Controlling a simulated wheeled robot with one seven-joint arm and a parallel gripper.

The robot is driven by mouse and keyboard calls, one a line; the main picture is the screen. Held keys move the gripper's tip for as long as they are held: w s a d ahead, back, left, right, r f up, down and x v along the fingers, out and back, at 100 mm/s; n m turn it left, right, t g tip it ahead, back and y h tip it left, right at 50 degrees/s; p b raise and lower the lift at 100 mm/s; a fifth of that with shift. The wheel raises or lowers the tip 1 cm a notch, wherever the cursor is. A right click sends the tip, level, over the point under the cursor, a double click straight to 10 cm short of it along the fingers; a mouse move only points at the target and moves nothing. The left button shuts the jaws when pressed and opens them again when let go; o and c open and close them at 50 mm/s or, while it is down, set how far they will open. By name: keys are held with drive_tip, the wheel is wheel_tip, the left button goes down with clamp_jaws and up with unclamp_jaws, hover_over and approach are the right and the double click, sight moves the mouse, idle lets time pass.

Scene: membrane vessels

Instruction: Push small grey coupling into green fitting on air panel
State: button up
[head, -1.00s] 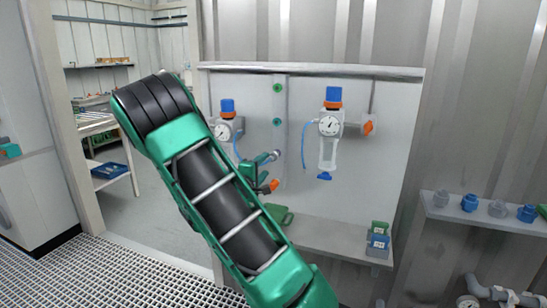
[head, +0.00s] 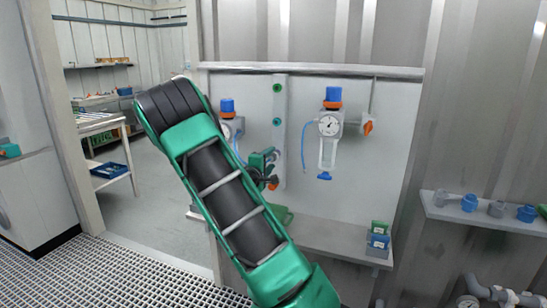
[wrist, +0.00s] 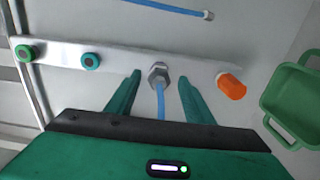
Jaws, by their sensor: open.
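In the wrist view, a small grey coupling (wrist: 159,72) with a blue hose sits at the pale strip, centred between my fingers. Whether it is seated in a fitting there cannot be seen. My gripper (wrist: 160,76) is open, with one green finger on each side and gaps to the coupling. The strip also carries a green fitting (wrist: 25,53) and a teal-ringed fitting (wrist: 91,60) to the left. In the head view, the green fitting (head: 277,87) is above the teal one (head: 277,121). My gripper (head: 264,162) is below them and hides the coupling.
An orange knob (wrist: 230,86) and a green bin (wrist: 300,100) lie right of the fingers in the wrist view. Another blue hose (wrist: 170,8) hangs nearby. A gauge unit (head: 329,125) is right of the strip. A ledge (head: 330,240) runs below the panel.

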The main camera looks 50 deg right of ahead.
sight(270, 159)
drive_tip(key=shift+x, duration=1.1)
idle(0.5)
clamp_jaws()
drive_tip(key=shift+v, duration=2.95)
